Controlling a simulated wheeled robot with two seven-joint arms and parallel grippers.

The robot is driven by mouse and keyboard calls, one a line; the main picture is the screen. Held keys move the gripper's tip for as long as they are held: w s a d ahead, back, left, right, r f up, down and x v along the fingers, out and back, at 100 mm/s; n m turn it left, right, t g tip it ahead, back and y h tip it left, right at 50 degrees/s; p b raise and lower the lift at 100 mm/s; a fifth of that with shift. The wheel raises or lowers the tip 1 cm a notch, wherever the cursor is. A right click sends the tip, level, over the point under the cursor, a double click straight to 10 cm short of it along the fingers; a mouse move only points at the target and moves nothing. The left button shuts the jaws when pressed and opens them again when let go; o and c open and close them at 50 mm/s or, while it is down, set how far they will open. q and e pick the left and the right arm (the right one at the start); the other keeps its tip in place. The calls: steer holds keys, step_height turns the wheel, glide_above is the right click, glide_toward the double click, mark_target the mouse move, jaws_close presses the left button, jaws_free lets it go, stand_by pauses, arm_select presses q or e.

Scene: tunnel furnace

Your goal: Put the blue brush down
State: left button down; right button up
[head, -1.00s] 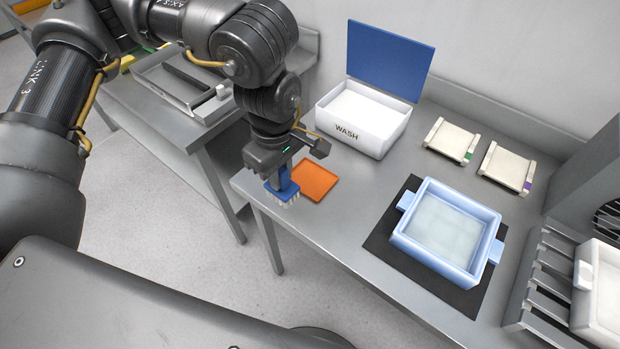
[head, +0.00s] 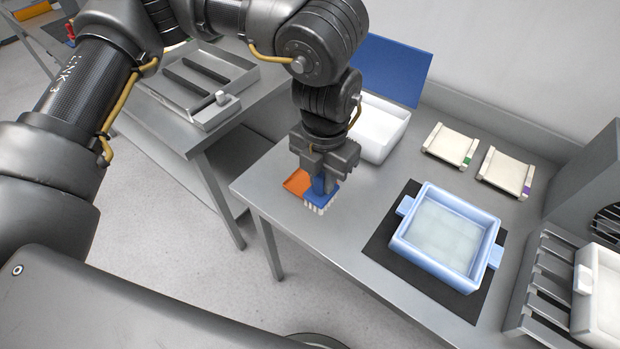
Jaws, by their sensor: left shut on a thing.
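The blue brush (head: 318,197) has pale bristles pointing down. My left gripper (head: 323,178) is shut on its handle and holds it upright near the front edge of the steel table (head: 290,232). The brush overlaps the right part of the orange mat (head: 296,183) in the head view. I cannot tell whether the bristles touch the mat or table or hang a little above. The gripper and brush hide much of the mat. My right gripper is not in view.
A white wash bin (head: 384,133) with a blue lid (head: 392,68) stands behind the gripper. A light blue tray (head: 405,245) sits on a black mat (head: 377,246) to the right. Two pale plates (head: 450,144) lie further back. A metal rack (head: 540,285) is at far right.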

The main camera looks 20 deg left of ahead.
arm_select(q)
steer(key=shift+w+a+f+p, duration=0.85)
steer(key=shift+w+a+f, duration=0.1)
steer(key=shift+w+f, duration=1.05)
steer(key=shift+w+a+f+p, duration=0.85)
steer(key=shift+w+a+f, duration=0.1)
steer(key=shift+w+f, duration=1.1)
steer(key=shift+w+a+f+p, duration=0.85)
steer(key=shift+w+a+f, duration=0.1)
steer(key=shift+w+f, duration=1.05)
steer(key=shift+f, duration=0.4)
steer(key=shift+f, duration=0.1)
steer(key=c, duration=1.3)
jaws_free()
